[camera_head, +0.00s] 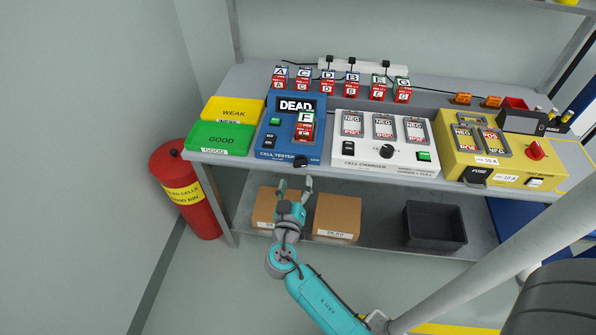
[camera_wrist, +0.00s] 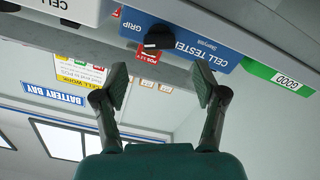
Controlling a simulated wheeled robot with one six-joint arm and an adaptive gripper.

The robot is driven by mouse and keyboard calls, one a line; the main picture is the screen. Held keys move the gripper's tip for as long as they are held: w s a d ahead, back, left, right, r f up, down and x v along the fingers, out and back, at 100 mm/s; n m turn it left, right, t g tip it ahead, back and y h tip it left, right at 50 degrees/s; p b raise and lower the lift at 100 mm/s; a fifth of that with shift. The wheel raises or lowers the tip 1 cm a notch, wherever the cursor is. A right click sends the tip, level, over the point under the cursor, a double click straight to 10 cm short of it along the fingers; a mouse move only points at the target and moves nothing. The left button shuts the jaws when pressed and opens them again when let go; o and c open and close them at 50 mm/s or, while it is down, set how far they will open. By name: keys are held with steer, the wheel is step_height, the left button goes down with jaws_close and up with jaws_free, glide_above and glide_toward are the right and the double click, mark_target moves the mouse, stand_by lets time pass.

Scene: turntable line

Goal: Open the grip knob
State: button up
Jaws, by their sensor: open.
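The grip knob (camera_head: 300,161) is a small black knob on the front face of the blue cell tester (camera_head: 268,140). In the wrist view, which is upside down, the black knob (camera_wrist: 158,37) sits beside the word GRIP. The tester's display reads DEAD, and a red cell marked F (camera_head: 305,125) stands in it. My gripper (camera_head: 294,184) is open and empty, just in front of and below the knob, not touching it. In the wrist view my gripper (camera_wrist: 160,85) has its two fingers spread, with the knob beyond the gap between them.
Yellow WEAK and green GOOD trays (camera_head: 218,139) stand left of the tester. A white cell charger (camera_head: 385,155) and a yellow unit (camera_head: 485,150) stand to the right. The shelf below holds cardboard boxes (camera_head: 337,215) and a dark bin (camera_head: 434,226). A red bin (camera_head: 200,205) stands at left.

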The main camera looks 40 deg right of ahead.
mark_target(298, 165)
steer(key=shift+v, duration=2.3)
steer(key=x, duration=1.2)
steer(key=shift+a+r, duration=0.1)
steer(key=shift+r, duration=0.1)
steer(key=c, duration=1.1)
steer(key=shift+w+n, duration=0.1)
steer(key=shift+n, duration=0.7)
steer(key=shift+c, duration=0.2)
